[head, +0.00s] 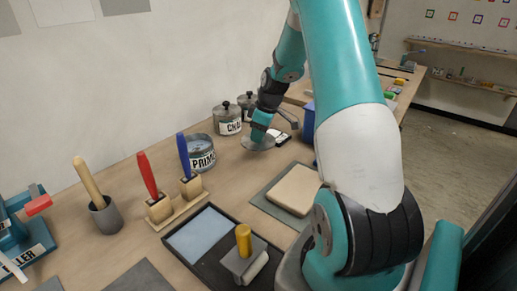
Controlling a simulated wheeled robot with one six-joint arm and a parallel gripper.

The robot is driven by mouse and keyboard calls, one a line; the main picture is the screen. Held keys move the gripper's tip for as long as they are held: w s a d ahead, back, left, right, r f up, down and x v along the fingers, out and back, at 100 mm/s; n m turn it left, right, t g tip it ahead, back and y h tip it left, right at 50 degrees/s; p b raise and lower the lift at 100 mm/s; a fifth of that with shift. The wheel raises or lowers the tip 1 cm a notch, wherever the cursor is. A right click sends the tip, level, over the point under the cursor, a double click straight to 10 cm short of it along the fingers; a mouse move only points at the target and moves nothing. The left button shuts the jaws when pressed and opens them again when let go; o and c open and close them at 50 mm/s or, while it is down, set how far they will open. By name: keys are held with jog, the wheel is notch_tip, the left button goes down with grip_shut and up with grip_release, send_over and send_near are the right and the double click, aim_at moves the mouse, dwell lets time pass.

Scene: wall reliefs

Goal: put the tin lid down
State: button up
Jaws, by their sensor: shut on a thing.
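My gripper (260,131) is shut on the round grey tin lid (254,144), which it holds below itself with the disc roughly level. The lid is to the right of the open tin labelled PRIM (203,162), apart from it. The tin shows pale blue-grey contents at its top. I cannot tell whether the lid touches the worktop (232,181) or hangs just above it. My fingers partly hide the lid's middle.
Two lidded tins (227,121) stand behind, near the wall. Red and blue brushes (183,156) stand in a wooden holder. A dark tray (205,266) lies in front, and a beige slab (295,190) on a grey mat is at right. Bare worktop lies between tin and mat.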

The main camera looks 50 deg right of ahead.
aim_at(258, 159)
jog(key=shift+f, duration=3.1)
jog(key=shift+f, duration=0.1)
jog(key=o, duration=0.9)
